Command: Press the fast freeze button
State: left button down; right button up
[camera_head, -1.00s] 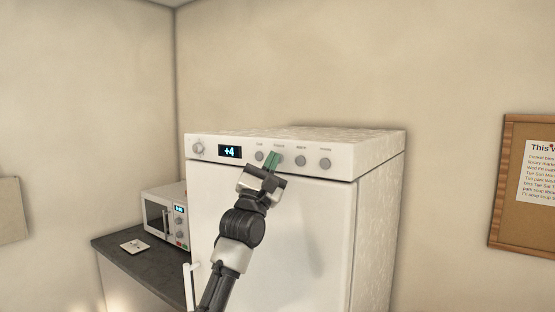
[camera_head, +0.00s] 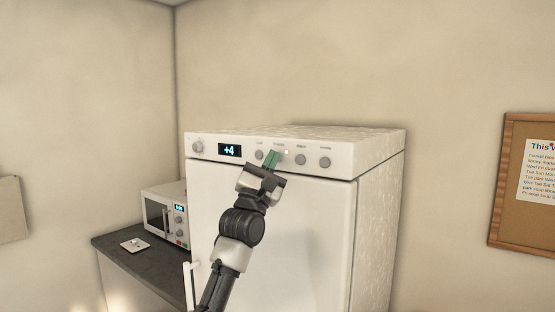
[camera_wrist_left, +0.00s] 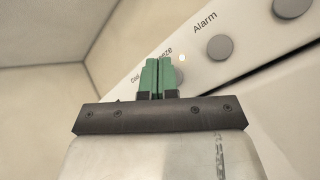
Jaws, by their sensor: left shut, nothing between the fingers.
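The white fridge (camera_head: 270,240) has a top control panel with a dial, a display reading +4 (camera_head: 230,151) and a row of round grey buttons. My left gripper (camera_head: 271,156) is shut, with green fingertips at the second button, under the "Freeze" label. In the left wrist view the shut fingertips (camera_wrist_left: 158,62) cover most of the freeze button (camera_wrist_left: 180,76); only its right edge shows. The fingertips look in contact with it, though the exact depth is hard to tell. A small white light (camera_head: 286,152) glows beside that button. My right gripper is not in view.
The Alarm button (camera_head: 301,160) and another button (camera_head: 325,163) lie to the right; one button (camera_head: 259,155) lies just left of the fingertips. A microwave (camera_head: 166,214) stands on the dark counter (camera_head: 115,245) at left. A cork board (camera_head: 520,190) hangs at right.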

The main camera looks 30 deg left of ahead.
pick_arm(q)
jog(key=shift+s, duration=0.25)
jog(key=shift+s, duration=0.1)
jog(key=s, duration=0.5)
jog(key=shift+s+a, duration=0.25)
jog(key=shift+s, duration=0.15)
dwell(0.3)
